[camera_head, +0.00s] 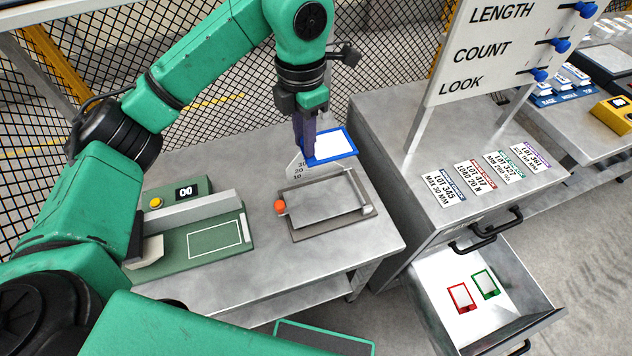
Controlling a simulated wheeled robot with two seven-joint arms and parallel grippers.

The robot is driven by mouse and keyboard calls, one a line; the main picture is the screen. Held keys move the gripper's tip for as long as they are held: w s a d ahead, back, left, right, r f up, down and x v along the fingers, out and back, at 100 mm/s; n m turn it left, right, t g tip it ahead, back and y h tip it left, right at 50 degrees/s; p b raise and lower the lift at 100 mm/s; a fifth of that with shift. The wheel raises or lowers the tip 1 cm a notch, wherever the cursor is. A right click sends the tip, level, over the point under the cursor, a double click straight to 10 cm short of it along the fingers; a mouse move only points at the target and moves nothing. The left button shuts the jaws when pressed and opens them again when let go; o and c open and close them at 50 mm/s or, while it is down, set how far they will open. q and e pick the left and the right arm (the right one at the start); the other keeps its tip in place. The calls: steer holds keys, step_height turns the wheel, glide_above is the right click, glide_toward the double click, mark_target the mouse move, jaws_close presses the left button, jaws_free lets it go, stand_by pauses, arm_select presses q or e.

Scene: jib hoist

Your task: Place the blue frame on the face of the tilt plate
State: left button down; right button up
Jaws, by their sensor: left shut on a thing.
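The blue frame (343,158) with a white middle is held by its left edge in my left gripper (308,156), which is shut on it. The frame is behind and a little above the tilt plate in the picture. The tilt plate (320,194) is a grey metal plate on a base, with an orange knob (280,207) at its left and a scale (297,171) marked 20 and 30 behind it. Its face is bare. I cannot tell the exact height of the frame over the plate. My right gripper is not in view.
A green device (188,236) with a display stands left on the metal table (290,268). Right of it, a cabinet (392,112) carries several lot cards and a sign board (490,50). Its open drawer (432,290) holds a red frame (462,298) and a green frame (486,284).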

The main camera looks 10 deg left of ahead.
arm_select(q)
glide_toward(307, 204)
step_height(307, 204, down, 6)
steer(key=shift+s+r+p, duration=0.15)
steer(key=shift+r+p, duration=0.1)
steer(key=shift+p, duration=0.7)
steer(key=shift+f, duration=0.45)
steer(key=c, duration=0.7)
jaws_free()
steer(key=shift+r, duration=0.1)
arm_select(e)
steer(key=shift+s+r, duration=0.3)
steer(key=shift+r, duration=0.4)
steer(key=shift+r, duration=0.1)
